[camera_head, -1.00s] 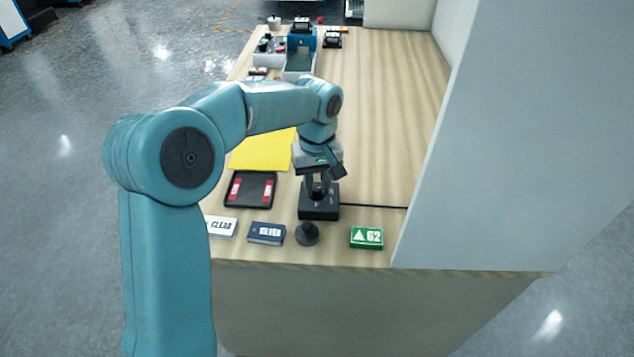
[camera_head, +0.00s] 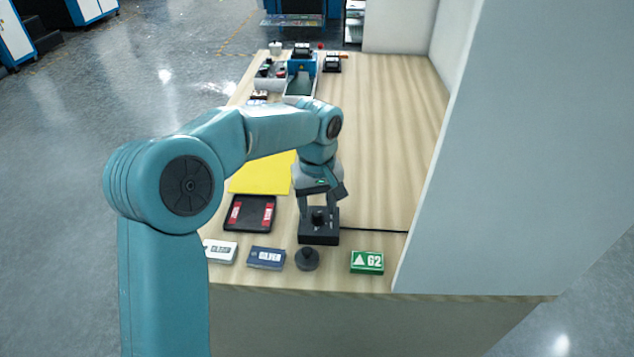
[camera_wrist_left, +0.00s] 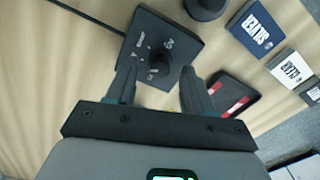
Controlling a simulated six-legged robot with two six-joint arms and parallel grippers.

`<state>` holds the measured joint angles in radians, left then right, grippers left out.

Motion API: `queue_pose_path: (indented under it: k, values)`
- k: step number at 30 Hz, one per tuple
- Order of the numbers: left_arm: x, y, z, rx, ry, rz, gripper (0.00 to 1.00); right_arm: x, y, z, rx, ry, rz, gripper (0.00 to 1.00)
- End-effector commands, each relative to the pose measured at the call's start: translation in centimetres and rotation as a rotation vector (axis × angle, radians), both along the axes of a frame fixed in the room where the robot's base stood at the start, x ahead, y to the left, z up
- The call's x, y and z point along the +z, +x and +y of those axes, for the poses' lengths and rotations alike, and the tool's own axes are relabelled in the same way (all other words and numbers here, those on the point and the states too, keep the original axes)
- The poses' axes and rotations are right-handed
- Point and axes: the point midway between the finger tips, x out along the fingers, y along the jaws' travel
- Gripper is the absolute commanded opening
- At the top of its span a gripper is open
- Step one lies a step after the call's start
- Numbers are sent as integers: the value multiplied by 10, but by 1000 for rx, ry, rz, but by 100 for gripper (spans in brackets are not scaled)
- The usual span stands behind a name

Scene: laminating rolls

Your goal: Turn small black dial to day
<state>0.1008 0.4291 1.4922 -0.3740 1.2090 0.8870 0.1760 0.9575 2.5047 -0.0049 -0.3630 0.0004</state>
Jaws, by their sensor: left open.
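The small black dial (camera_head: 318,217) stands up from a square black box (camera_head: 319,238) on the wooden table. It also shows in the left wrist view as a dark knob (camera_wrist_left: 160,61) with small white markings around it, too blurred to read surely. My left gripper (camera_head: 318,208) is above the box and open, with a finger on either side of the dial. In the left wrist view the fingertips (camera_wrist_left: 160,72) flank the knob with gaps showing, so it is not gripped. My right gripper is not in view.
A round black knob (camera_head: 307,259), a green box (camera_head: 367,262), a blue box (camera_head: 267,258) and a white box (camera_head: 220,251) line the table's front. A black tray (camera_head: 250,213) and yellow sheet (camera_head: 262,175) lie left. A grey wall (camera_head: 520,150) stands right.

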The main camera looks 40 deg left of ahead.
Motion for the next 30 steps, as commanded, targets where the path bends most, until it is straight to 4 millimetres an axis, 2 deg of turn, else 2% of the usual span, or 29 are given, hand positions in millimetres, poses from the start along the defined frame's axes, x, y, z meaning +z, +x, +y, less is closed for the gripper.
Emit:
queue_pose_path:
  k: [12,15,21,30]
  values:
    - [106,1,-1,0,-1,-6,52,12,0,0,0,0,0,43]
    - [127,1,0,-1,0,-5,52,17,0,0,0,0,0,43]
    - [151,1,0,0,-1,-2,52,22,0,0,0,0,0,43]
    - [155,0,0,0,-1,-1,52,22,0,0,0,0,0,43]
